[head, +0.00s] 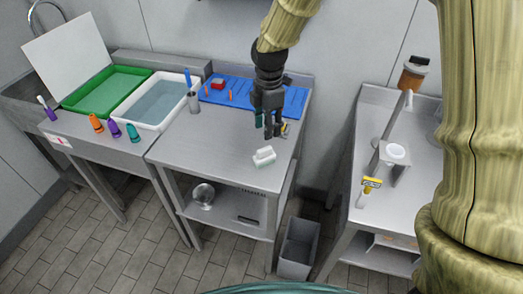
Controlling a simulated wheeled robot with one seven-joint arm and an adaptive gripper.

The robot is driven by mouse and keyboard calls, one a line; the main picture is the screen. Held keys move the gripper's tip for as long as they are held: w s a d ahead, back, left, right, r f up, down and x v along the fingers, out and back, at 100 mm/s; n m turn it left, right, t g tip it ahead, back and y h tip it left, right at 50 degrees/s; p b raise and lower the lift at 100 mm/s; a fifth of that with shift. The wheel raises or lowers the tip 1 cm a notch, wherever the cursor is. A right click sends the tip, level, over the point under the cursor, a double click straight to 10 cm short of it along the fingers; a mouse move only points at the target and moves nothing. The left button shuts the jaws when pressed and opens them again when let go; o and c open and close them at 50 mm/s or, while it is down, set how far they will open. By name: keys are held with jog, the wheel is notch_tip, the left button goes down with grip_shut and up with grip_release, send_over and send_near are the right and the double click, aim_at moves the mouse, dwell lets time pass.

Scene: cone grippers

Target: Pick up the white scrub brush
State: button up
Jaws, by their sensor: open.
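The white scrub brush (264,156) lies on the bare steel top of the middle table (205,145), near its front right part. It looks like a small white block with a raised handle and a greenish lower edge. My gripper (269,134) hangs above and slightly behind the brush, fingers pointing down. It is open, and nothing shows between its fingers. The brush is apart from the fingers and fully in view.
A blue mat (240,92) lies behind, with a small red item (218,83) on it. A white water basin (160,102) and green tray (105,88) stand left. A grey bin (297,248) stands on the floor. The right counter (400,205) is separated by a gap.

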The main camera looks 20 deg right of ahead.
aim_at(265, 149)
jog(key=shift+s+f, duration=0.3)
jog(key=shift+f, duration=0.05)
jog(key=f, duration=0.2)
jog(key=f+p, duration=0.1)
jog(key=shift+w+a+f, duration=0.25)
jog(key=shift+a+f, duration=0.1)
jog(key=shift+f, duration=0.05)
jog(key=shift+d+f, duration=0.1)
jog(key=shift+f, duration=0.05)
jog(key=shift+s, duration=0.35)
jog(key=f, duration=0.1)
jog(key=f+p, duration=0.2)
jog(key=shift+w+a+f, duration=0.15)
jog(key=shift+w+a, duration=0.1)
jog(key=shift+f, duration=0.95)
grip_shut()
